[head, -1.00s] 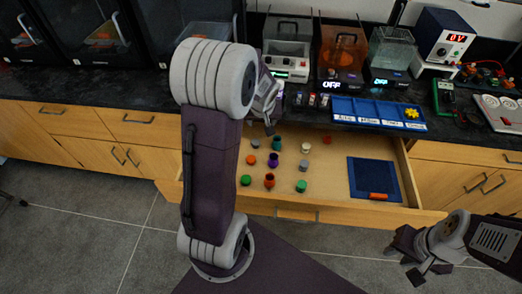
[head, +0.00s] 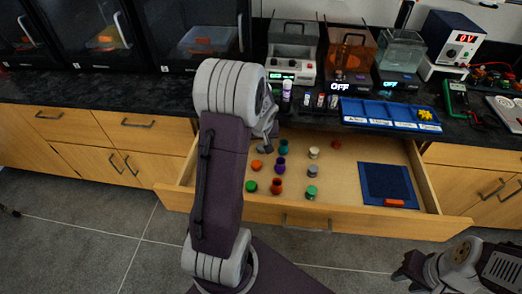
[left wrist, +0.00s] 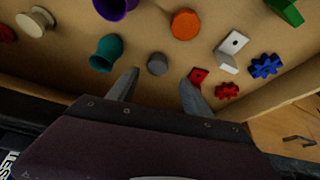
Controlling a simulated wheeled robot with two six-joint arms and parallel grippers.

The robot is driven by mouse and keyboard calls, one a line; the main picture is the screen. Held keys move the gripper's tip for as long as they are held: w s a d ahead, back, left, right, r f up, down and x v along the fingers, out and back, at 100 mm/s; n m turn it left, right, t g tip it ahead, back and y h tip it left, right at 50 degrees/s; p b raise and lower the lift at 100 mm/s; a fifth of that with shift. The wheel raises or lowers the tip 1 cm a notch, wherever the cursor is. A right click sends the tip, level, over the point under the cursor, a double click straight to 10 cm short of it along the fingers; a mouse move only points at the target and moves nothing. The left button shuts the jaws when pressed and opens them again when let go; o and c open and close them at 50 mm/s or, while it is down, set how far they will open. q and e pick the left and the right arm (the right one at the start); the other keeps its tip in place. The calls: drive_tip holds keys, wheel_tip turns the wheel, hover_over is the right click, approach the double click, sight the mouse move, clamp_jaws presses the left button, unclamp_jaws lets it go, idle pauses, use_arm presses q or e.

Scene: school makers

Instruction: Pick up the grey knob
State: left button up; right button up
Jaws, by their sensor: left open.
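The grey knob (left wrist: 157,64) is a small round grey piece in the open wooden drawer. In the left wrist view it sits just ahead of the fingertips, within the span between them. In the head view a grey piece (head: 264,149) beside my left gripper is partly hidden. My left gripper (left wrist: 156,86) is open and empty, low over the back left of the drawer; in the head view my arm hides most of it. My right gripper (head: 412,268) is at the lower right, away from the drawer; its jaws are unclear.
A teal knob (left wrist: 107,53) and an orange disc (left wrist: 185,24) are close on either side. A red piece (left wrist: 198,77) lies by the right finger. Several coloured knobs and a blue mat (head: 372,180) share the drawer. The black counter edge overhangs its back.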

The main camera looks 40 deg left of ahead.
sight(261, 146)
use_arm(q)
drive_tip(key=x, duration=0.1)
drive_tip(key=b+x, duration=0.1)
drive_tip(key=x, duration=0.3)
drive_tip(key=shift+w+d+b, duration=0.15)
drive_tip(key=shift+d+b, duration=0.15)
drive_tip(key=shift+d, duration=0.05)
drive_tip(key=shift+r, duration=0.15)
clamp_jaws()
wheel_tip(261, 146, up, 7)
drive_tip(key=p, duration=0.4)
drive_tip(key=shift+r, duration=0.15)
drive_tip(key=w+d, duration=0.3)
drive_tip(key=d, duration=0.5)
drive_tip(key=w+d+b, duration=0.1)
drive_tip(key=w+d, duration=0.3)
drive_tip(key=d, duration=0.4)
drive_tip(key=shift+d+f, duration=0.2)
drive_tip(key=shift+d, duration=0.1)
